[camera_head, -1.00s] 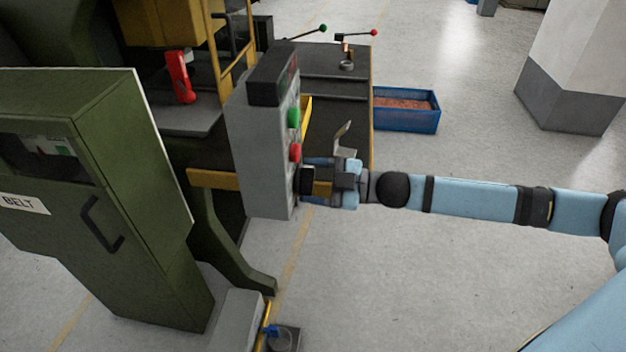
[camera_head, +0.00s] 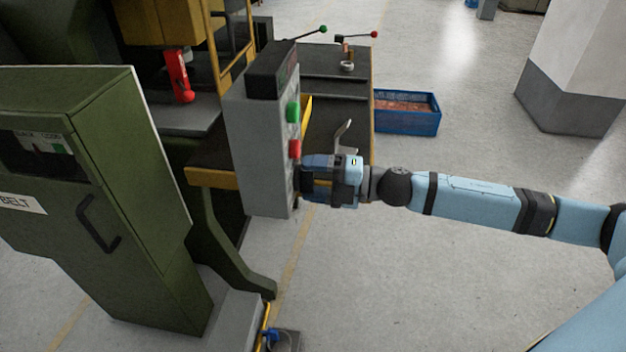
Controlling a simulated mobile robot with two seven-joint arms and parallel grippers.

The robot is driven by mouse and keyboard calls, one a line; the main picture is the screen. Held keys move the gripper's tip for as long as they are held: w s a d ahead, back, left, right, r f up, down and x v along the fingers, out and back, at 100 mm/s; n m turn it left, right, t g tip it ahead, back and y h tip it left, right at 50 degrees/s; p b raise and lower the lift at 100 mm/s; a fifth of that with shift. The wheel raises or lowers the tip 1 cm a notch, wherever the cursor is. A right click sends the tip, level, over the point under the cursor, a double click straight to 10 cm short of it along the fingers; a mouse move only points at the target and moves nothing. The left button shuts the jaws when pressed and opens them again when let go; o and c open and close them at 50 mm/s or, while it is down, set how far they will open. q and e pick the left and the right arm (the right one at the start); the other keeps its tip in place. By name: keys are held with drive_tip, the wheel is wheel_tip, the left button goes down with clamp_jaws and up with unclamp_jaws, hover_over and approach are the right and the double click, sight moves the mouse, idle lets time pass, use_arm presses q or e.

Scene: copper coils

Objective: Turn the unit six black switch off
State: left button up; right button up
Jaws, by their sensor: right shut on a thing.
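A grey control box (camera_head: 258,150) stands upright left of centre, with a dark unit on its top. Its narrow right face carries a green button (camera_head: 293,111) and a red button (camera_head: 295,149). My right gripper (camera_head: 304,181) reaches in from the right and is at the lower part of this face, below the red button. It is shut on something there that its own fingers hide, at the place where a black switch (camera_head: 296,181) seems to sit. The switch's position cannot be read. My left gripper is not in view.
A green cabinet (camera_head: 130,200) with a handle and a BELT label stands at the left. Behind the box is a dark bench (camera_head: 340,62) with lever handles. A blue crate (camera_head: 408,124) lies on the floor behind my arm. Open floor lies at the lower right.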

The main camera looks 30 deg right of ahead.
drive_tip(key=shift+n, duration=0.6)
drive_tip(key=o, duration=0.9)
drive_tip(key=shift+o, duration=0.2)
drive_tip(key=b+v, duration=0.2)
drive_tip(key=v, duration=1.1)
drive_tip(key=shift+s+d+b, duration=0.3)
